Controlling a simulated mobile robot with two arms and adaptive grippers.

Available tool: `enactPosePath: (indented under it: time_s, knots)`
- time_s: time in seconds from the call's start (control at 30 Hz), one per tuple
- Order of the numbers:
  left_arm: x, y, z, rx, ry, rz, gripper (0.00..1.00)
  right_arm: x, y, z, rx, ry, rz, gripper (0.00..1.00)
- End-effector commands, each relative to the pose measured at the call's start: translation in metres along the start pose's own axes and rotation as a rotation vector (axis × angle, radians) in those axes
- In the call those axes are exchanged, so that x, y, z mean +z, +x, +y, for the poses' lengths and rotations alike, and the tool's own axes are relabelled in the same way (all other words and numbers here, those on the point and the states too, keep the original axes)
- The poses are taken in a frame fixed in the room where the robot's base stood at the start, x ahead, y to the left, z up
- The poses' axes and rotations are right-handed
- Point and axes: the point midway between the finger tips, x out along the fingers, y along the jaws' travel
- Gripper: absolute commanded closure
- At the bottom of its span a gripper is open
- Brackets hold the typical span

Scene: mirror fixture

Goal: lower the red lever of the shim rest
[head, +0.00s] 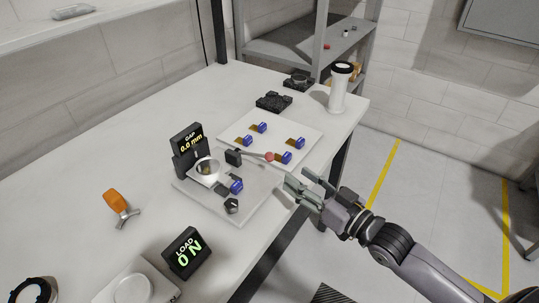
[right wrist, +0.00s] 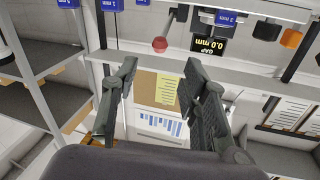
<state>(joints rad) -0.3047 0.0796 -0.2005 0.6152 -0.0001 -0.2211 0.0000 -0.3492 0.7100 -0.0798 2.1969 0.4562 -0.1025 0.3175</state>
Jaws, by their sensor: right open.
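The red ball knob of the lever (head: 270,156) is at the end of a thin rod that runs right from a dark block (head: 233,157) on the fixture plate (head: 205,202). The rod looks roughly level. My right gripper (head: 297,176) is open and empty, just right of and nearer than the knob, off the table's edge. In the right wrist view the knob (right wrist: 159,44) shows beyond and between the spread fingers (right wrist: 160,68), touching neither. A round mirror (head: 207,168) stands by the gap display (head: 188,145), which reads 0.0 mm. My left gripper is not in view.
A white tray (head: 262,121) with several blue-tagged shims lies behind the lever. A load display (head: 187,252) reads 0 N in front. An orange-handled tool (head: 116,201) is at left. A white cylinder (head: 340,88) stands at the far corner. Space right of the table edge is open.

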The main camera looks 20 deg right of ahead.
Motion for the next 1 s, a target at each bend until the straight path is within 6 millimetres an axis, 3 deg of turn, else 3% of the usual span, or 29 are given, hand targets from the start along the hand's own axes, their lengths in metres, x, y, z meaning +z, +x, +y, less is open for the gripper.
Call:
enactPosePath:
  time_s: [0.5,0.7,1.0]
  knots:
    - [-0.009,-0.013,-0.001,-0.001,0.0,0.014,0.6,-0.001,0.094,0.0,0.001,-0.001,0.002,0.59]
    - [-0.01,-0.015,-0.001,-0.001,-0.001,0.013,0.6,0.0,0.11,0.0,0.001,-0.001,-0.001,0.59]
    - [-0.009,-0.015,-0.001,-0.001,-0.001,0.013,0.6,0.001,0.112,0.0,0.001,-0.001,-0.001,0.59]
